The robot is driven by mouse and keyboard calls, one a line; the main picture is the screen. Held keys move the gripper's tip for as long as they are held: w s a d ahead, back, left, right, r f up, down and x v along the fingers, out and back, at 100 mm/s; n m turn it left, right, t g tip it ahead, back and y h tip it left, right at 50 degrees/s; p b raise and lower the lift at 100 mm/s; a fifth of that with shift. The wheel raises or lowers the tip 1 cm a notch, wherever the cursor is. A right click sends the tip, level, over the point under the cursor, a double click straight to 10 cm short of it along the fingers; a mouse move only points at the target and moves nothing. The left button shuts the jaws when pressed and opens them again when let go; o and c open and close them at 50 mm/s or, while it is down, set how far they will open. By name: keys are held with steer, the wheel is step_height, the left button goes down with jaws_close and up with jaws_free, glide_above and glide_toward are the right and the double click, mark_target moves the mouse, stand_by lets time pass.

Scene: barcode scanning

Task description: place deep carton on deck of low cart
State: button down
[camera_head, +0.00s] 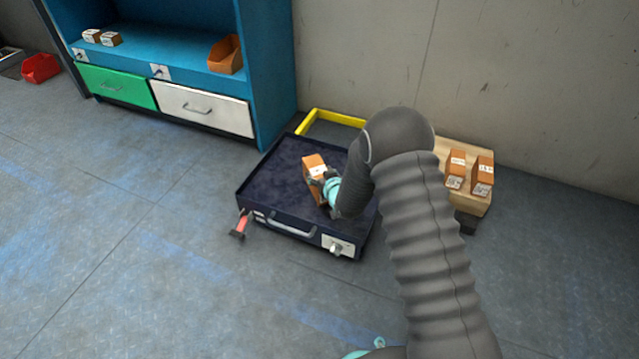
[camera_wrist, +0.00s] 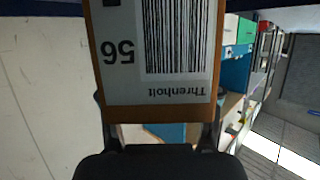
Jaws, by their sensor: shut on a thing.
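The orange-brown carton (camera_head: 314,163) with a white label is in my gripper (camera_head: 322,184), over the right half of the low cart's dark blue deck (camera_head: 275,180). In the wrist view, the carton (camera_wrist: 154,112) fills the top middle, with its barcode label upside down. My gripper (camera_wrist: 158,122) is shut on it, a dark finger at each side. I cannot tell whether the carton's underside touches the deck. My arm hides the right part of the cart.
Two similar cartons (camera_head: 457,163) (camera_head: 483,172) stand on a wooden surface (camera_head: 470,203) at the right. A yellow frame (camera_head: 335,117) lies behind the cart. A blue shelf unit (camera_head: 180,72) with drawers stands at the back left.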

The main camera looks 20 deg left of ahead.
steer(key=shift+f, duration=1.9)
steer(key=shift+f+b, duration=0.15)
steer(key=shift+b, duration=0.15)
steer(key=shift+c, duration=1.2)
jaws_free()
steer(key=shift+r+p, duration=0.2)
steer(key=shift+p, duration=0.1)
steer(key=p+v, duration=0.2)
steer(key=v, duration=1)
